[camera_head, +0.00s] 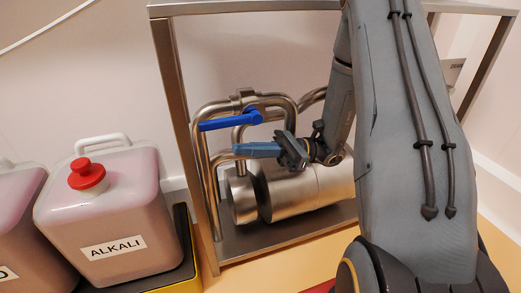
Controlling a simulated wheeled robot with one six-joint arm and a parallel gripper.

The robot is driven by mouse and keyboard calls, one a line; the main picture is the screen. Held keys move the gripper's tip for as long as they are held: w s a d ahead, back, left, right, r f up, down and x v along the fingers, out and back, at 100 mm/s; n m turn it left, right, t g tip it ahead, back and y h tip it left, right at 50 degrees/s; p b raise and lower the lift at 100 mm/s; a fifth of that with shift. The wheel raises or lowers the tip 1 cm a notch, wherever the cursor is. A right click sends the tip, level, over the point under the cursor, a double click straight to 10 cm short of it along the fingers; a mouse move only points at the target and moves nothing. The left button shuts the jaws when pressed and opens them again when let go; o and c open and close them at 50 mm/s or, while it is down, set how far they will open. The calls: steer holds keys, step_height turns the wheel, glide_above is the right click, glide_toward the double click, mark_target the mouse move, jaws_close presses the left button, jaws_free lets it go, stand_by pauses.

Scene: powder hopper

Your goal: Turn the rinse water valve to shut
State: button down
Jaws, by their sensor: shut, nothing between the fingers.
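A valve with a bright blue lever (229,121) sits on the looped steel pipework (203,165) inside a metal frame. The lever lies nearly level, pointing left from its pivot. No label on this valve can be read. My gripper (240,150) has blue-grey fingers, which are shut and empty and point left. In the picture they are just below the lever, with a visible gap between them. I cannot tell the difference in depth. My wrist and arm come in from the right and hide part of the pipework behind.
A steel pump-like cylinder (296,194) lies below my gripper. The metal frame (176,100) has a post at left and a top bar. At left, a pink canister marked ALKALI (108,215) with a red cap stands on a black and yellow tray, beside another canister (22,235).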

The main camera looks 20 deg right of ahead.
mark_target(231, 122)
steer(key=shift+a+r, duration=0.55)
steer(key=shift+r, duration=0.25)
steer(key=shift+a+r, duration=0.55)
steer(key=shift+r, duration=0.25)
steer(key=shift+a+r, duration=0.55)
steer(key=shift+r, duration=0.25)
